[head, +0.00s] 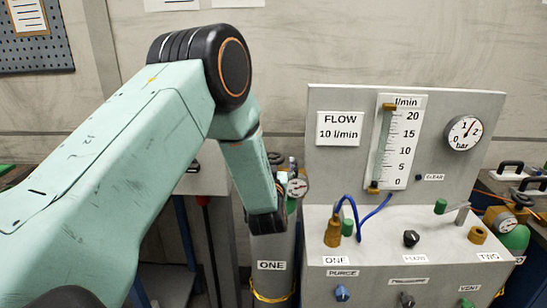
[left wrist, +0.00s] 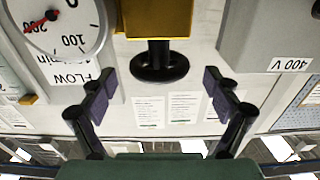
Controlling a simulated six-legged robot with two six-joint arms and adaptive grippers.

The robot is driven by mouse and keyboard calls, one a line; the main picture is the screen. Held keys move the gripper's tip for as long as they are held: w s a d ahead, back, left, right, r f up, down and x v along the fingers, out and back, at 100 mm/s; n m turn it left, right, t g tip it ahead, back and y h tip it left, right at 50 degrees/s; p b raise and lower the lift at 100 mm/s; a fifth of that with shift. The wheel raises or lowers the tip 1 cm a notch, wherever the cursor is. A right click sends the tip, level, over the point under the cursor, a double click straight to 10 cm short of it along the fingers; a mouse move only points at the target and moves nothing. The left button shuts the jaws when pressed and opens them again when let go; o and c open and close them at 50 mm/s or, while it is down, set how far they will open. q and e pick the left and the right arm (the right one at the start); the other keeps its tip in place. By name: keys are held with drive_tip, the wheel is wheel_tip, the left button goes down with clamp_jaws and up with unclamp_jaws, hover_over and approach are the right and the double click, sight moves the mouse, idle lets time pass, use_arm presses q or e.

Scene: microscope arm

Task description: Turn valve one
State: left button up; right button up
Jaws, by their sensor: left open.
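Cylinder ONE (head: 272,248), a grey bottle with a white label, stands behind my left gripper (head: 266,212). Its round gauge (head: 298,187) shows beside the gripper; its valve top is partly hidden by my arm. In the left wrist view, a black round knob (left wrist: 158,66) on a brass block (left wrist: 160,20) sits ahead of and between the spread fingers of my left gripper (left wrist: 160,95). The fingers look apart from the knob, and the gripper is open and empty. A gauge (left wrist: 60,25) shows upside down at upper left. My right gripper is not in view.
A grey panel (head: 335,262) right of the cylinder carries a flow tube (head: 383,145), a bar gauge (head: 463,133), blue hoses (head: 352,208) and several knobs. A green cylinder (head: 515,238) stands at far right. A grey box marked 400 V (left wrist: 262,35) shows in the wrist view.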

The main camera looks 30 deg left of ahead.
sight(272, 155)
use_arm(q)
drive_tip(key=x, duration=0.3)
drive_tip(key=shift+w+f, duration=0.1)
drive_tip(key=shift+w+a, duration=0.15)
drive_tip(key=shift+a, duration=0.1)
drive_tip(key=shift+d, duration=0.25)
drive_tip(key=shift+c, duration=0.2)
drive_tip(key=c, duration=0.3)
drive_tip(key=shift+a, duration=0.15)
drive_tip(key=c, duration=0.8)
